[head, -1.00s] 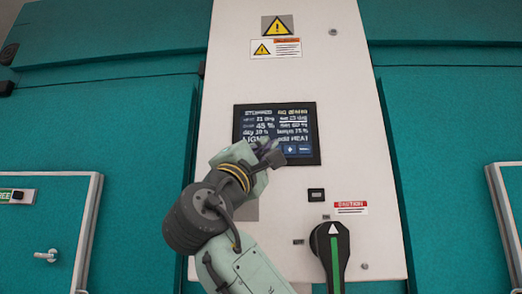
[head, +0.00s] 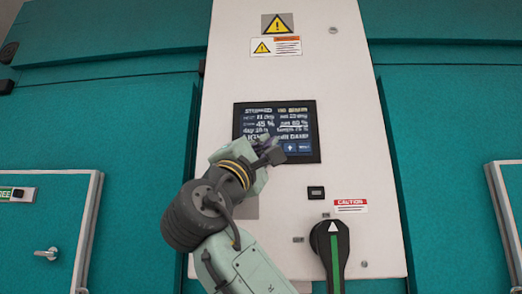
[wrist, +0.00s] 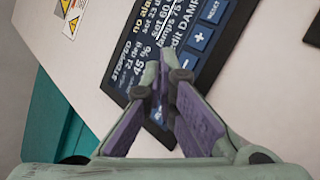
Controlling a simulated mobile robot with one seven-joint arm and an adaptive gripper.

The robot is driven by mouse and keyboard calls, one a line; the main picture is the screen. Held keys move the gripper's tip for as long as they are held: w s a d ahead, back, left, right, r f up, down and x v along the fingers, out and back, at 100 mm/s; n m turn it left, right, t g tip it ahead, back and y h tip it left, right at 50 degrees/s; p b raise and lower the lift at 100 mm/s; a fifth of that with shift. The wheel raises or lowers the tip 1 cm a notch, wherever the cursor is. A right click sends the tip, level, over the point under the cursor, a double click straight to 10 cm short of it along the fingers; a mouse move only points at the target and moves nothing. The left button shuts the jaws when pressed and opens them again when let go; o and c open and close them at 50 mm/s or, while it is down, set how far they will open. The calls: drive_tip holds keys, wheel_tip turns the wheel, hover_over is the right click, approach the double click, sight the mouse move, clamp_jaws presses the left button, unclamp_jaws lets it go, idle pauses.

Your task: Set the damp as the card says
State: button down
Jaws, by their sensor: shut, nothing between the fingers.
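The control screen (head: 306,126) on the white panel is lit and also shows in the wrist view (wrist: 140,22). It reads stopped, no alarm, 21 deg, 45 %, a set value that looks like 60 %, and "edit DAMP". A plus button (wrist: 199,37), a minus button (wrist: 186,57) and a RESET button (wrist: 213,11) show along its lower edge. My gripper (head: 272,151) is shut and empty, with its fingertips (wrist: 164,78) in front of the screen's lower part. I cannot tell whether they touch it. No setting card can be made out.
A black rotary handle with a green stripe (head: 334,250) sits low on the panel, beneath a small black switch (head: 316,193) and a red caution label (head: 350,205). Yellow warning signs (head: 277,24) are above. Teal chamber walls (head: 445,120) flank the panel.

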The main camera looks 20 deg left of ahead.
drive_tip(key=shift+s+d, duration=0.1)
drive_tip(key=shift+s, duration=0.1)
drive_tip(key=s+b, duration=0.1)
drive_tip(key=s, duration=0.1)
drive_tip(key=s+d, duration=0.1)
drive_tip(key=s, duration=0.1)
drive_tip(key=shift+s+d+b, duration=0.2)
drive_tip(key=shift+s+b, duration=0.15)
drive_tip(key=shift+s, duration=0.05)
drive_tip(key=shift+d+r, duration=0.1)
idle(2.6)
